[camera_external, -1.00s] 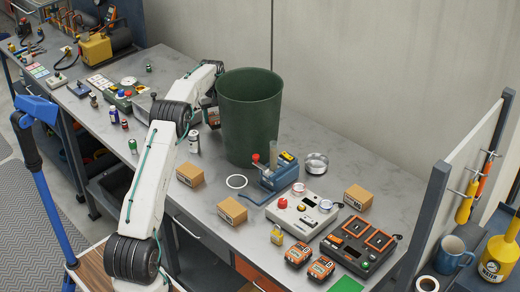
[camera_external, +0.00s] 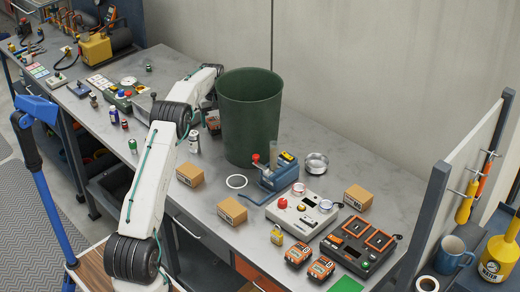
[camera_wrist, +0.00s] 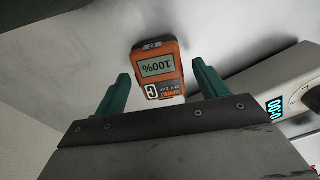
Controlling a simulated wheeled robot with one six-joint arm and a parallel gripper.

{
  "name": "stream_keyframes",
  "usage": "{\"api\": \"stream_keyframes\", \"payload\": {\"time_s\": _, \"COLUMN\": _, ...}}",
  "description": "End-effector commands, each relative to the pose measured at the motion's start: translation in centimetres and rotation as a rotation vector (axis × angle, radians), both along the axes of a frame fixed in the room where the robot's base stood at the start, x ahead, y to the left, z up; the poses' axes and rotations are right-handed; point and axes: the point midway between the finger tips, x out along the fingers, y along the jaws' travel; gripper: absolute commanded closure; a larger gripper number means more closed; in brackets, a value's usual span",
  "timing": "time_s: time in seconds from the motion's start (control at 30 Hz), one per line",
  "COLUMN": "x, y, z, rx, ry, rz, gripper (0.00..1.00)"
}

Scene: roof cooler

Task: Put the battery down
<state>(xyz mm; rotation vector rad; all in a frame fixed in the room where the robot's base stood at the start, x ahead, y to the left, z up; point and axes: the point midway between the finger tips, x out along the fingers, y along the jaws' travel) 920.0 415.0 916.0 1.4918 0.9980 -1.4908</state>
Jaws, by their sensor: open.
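An orange and dark battery (camera_wrist: 157,70) with a display reading 100% upside down and a letter G shows in the wrist view, on a pale grey surface. My gripper (camera_wrist: 162,82) is open, with one teal finger on each side of it and a visible gap to each. In the external view my gripper and this battery are hidden behind the green bin. Two other orange batteries, one to the left (camera_external: 297,254) and one to the right (camera_external: 321,268), stand at the bench's front right.
A tall dark green bin (camera_external: 249,115) stands beside my wrist. In the wrist view a pale device with a lit display (camera_wrist: 278,108) is to the right. A charger-like box (camera_external: 358,245), a red-button panel (camera_external: 302,212) and cardboard boxes (camera_external: 190,175) occupy the bench.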

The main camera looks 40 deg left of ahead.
Motion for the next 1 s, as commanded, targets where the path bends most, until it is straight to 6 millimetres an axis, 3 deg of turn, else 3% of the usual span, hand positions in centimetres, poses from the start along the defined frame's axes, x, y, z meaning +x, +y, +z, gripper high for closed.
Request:
{"api": "stream_keyframes", "payload": {"time_s": 0.2, "x": 0.1, "y": 0.1, "z": 3.9, "rx": 0.002, "ry": -0.003, "rz": 0.0, "gripper": 0.28}}
{"api": "stream_keyframes", "payload": {"time_s": 0.4, "x": 0.1, "y": 0.1, "z": 6.4, "rx": 0.001, "ry": -0.002, "rz": -0.001, "gripper": 0.28}}
{"api": "stream_keyframes", "payload": {"time_s": 1.0, "x": 0.0, "y": 0.0, "z": 7.0, "rx": 0.0, "ry": 0.0, "rz": -0.001, "gripper": 0.28}}
